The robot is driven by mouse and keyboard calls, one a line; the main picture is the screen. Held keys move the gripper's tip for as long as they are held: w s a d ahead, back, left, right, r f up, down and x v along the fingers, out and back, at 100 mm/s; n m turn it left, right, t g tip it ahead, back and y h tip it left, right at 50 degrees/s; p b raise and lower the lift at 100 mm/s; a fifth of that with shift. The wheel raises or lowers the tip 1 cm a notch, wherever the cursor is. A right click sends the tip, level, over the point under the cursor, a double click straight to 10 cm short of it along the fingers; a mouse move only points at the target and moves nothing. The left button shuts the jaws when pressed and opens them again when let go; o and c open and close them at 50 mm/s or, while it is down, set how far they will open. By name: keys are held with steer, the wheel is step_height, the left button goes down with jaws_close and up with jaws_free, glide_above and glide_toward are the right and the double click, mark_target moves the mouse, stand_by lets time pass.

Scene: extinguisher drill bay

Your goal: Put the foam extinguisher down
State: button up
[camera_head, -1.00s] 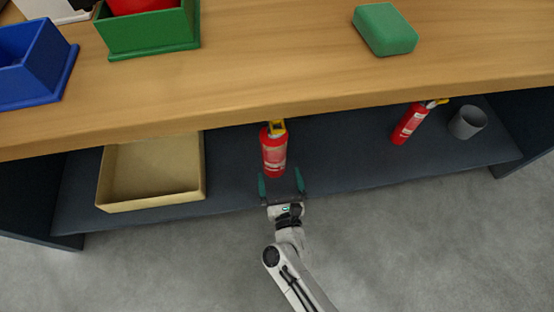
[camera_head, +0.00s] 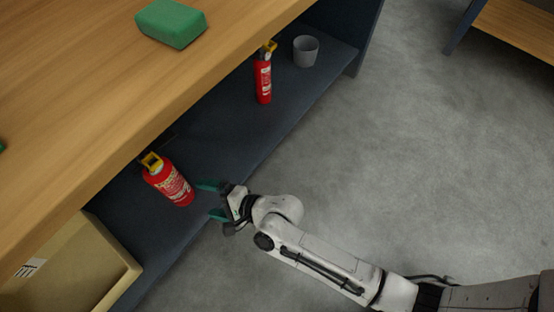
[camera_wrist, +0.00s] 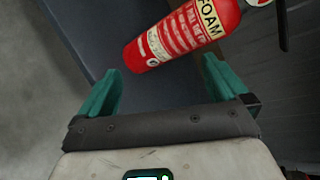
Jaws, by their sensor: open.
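The foam extinguisher (camera_head: 172,182) is red with a yellow top and stands on the dark lower shelf, under the edge of the wooden top. Its FOAM label shows in the wrist view (camera_wrist: 185,35), where its upper end is cut off by the frame. My gripper (camera_head: 208,200) is open and empty at the shelf's front side, its green fingers pointing at the extinguisher. In the wrist view the two fingertips (camera_wrist: 162,76) are spread, and the extinguisher lies beyond them, apart from them as far as I can tell.
A second, slimmer red extinguisher (camera_head: 263,82) and a grey cup (camera_head: 306,51) stand farther along the shelf (camera_head: 215,125). A green block (camera_head: 171,23) lies on the wooden top (camera_head: 85,95). The grey floor (camera_head: 420,150) is clear.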

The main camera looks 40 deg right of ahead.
steer(key=s+d+r+n+g+h, duration=0.2)
steer(key=s+d+n+g+h, duration=0.2)
steer(key=s+d+n, duration=0.3)
steer(key=s+d+r+n+g+h, duration=0.2)
steer(key=s+d+n+g+h, duration=0.2)
steer(key=s+d, duration=1.1)
steer(key=d+n+g, duration=0.2)
steer(key=d+n, duration=0.1)
steer(key=n, duration=0.1)
steer(key=shift+d+r+n+h, duration=0.3)
steer(key=shift+r, duration=0.1)
step_height(320, 180, up, 36)
steer(key=p, duration=3.6)
steer(key=shift+r, duration=0.2)
